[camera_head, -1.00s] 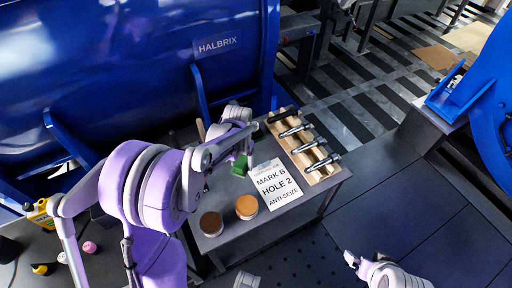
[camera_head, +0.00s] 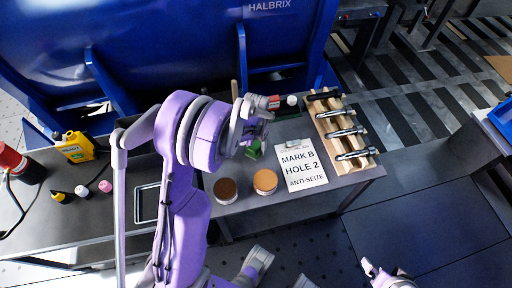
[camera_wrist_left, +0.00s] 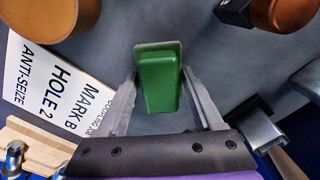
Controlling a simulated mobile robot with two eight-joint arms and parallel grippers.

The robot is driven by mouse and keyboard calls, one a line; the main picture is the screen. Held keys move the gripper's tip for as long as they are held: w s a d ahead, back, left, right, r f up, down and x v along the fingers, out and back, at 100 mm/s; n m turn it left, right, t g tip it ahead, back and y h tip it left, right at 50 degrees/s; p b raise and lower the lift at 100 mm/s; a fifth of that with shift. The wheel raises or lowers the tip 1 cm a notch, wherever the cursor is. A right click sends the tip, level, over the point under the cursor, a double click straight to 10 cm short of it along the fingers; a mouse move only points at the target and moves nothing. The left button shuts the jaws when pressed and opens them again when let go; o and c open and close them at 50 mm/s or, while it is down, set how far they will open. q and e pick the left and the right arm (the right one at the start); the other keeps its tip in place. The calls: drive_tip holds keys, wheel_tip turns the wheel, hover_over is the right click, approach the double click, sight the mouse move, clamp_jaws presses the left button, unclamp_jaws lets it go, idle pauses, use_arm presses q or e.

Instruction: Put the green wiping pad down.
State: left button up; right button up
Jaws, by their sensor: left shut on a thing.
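The green wiping pad (camera_head: 254,150) is a small green block over the grey table, left of the clipboard. In the left wrist view the pad (camera_wrist_left: 160,80) stands between the two fingers of my left gripper (camera_wrist_left: 158,103). My left gripper (camera_head: 259,138) is shut on the pad. I cannot tell whether the pad's underside touches the table. My right gripper (camera_head: 372,270) shows at the bottom edge, away from the table, and its jaw opening is unclear.
The clipboard (camera_head: 300,167) reads "MARK B HOLE 2 ANTI-SEIZE". Two round tins, one brown (camera_head: 225,190) and one orange (camera_head: 265,182), stand in front of the pad. A wooden rack (camera_head: 367,160) with several metal bolts lies at right. A red item (camera_head: 273,102) lies behind.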

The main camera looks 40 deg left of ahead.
use_arm(q)
drive_tip(key=shift+f, duration=0.6)
drive_tip(key=shift+f, duration=0.1)
drive_tip(key=o, duration=1.4)
